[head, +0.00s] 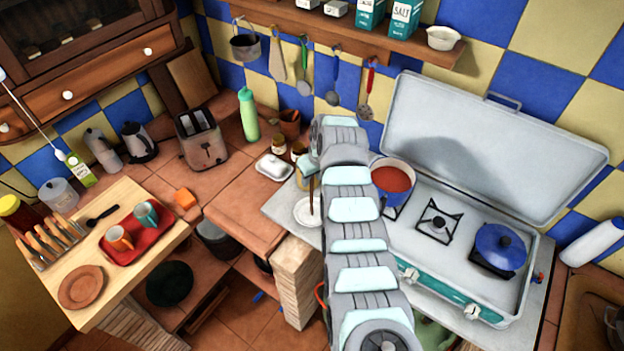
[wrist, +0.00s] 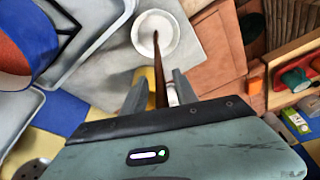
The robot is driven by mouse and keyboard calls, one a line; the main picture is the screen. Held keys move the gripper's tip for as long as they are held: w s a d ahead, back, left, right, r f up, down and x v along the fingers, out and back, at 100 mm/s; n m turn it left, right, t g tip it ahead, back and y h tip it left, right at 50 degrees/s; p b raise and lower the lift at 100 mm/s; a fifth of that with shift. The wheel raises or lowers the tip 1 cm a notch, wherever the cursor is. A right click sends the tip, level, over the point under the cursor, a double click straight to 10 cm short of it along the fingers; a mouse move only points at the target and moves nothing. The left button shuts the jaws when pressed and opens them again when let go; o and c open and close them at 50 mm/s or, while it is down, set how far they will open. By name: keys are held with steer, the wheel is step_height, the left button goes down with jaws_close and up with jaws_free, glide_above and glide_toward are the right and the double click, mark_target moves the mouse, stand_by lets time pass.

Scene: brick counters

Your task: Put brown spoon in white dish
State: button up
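The brown spoon (wrist: 160,78) stands nearly upright between the two fingers of my gripper (wrist: 160,82). In the wrist view its far end overlaps the middle of the white dish (wrist: 145,46). I cannot tell whether it touches the dish. The fingers are apart, and background shows on both sides of the spoon. In the head view the spoon (head: 311,196) rises over the white dish (head: 301,216) on the counter left of the stove. My arm hides part of the dish's surroundings, and my gripper is mostly hidden behind it.
The camping stove's raised lid (head: 480,140), a red-filled pot (head: 384,178) and a blue pot (head: 497,240) are at right. A butter dish (head: 274,168), small jars (head: 278,145) and a toaster (head: 202,140) stand at left behind the white dish. A red tray (head: 152,243) holds cups.

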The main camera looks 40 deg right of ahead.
steer(key=b+v, duration=0.1)
steer(key=v, duration=0.9)
steer(key=shift+r+b, duration=0.25)
steer(key=shift+b, duration=0.05)
steer(key=shift+s, duration=0.1)
